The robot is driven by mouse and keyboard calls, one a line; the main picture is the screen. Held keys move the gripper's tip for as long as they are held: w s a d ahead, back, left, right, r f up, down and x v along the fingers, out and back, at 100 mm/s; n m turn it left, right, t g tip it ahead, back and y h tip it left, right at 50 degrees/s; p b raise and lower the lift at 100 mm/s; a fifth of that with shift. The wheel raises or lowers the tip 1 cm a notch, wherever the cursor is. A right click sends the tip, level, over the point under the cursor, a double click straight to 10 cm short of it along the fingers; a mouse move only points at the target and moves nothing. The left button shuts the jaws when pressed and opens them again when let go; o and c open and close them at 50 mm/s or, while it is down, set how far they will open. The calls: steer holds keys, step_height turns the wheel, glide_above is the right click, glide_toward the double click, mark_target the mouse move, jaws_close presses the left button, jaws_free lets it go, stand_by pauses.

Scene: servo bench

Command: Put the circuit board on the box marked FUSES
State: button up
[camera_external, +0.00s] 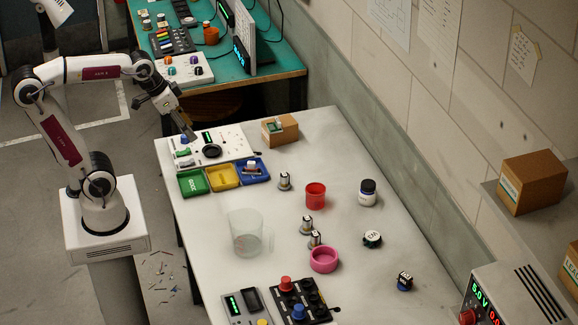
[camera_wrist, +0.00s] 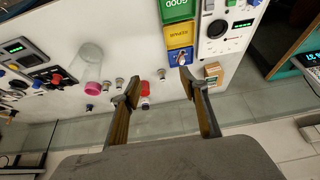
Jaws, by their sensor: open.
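My gripper (camera_external: 190,134) hangs above the white control panel at the table's far left end, with its jaws apart and nothing between them. In the wrist view my gripper (camera_wrist: 160,78) shows two separated fingers. A small cardboard box (camera_external: 288,133) stands right of the panel, with a small green and white item (camera_external: 275,125) on or against its top, possibly the circuit board; I cannot tell for sure. The box also shows in the wrist view (camera_wrist: 213,70). Its marking is too small to read, so I cannot confirm FUSES.
Green (camera_external: 193,183), yellow (camera_external: 223,178) and blue (camera_external: 253,171) trays lie before the panel (camera_external: 228,142); the blue one holds a pale item. A clear beaker (camera_external: 245,233), red cup (camera_external: 315,195) and pink ring (camera_external: 323,260) stand nearer. More boxes (camera_external: 532,182) sit on a right shelf.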

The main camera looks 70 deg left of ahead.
steer(key=s+d+f, duration=0.1)
steer(key=s+f, duration=0.3)
steer(key=s, duration=0.4)
steer(key=shift+d, duration=0.4)
stand_by(1.4)
steer(key=c, duration=0.4)
steer(key=shift+r, duration=0.1)
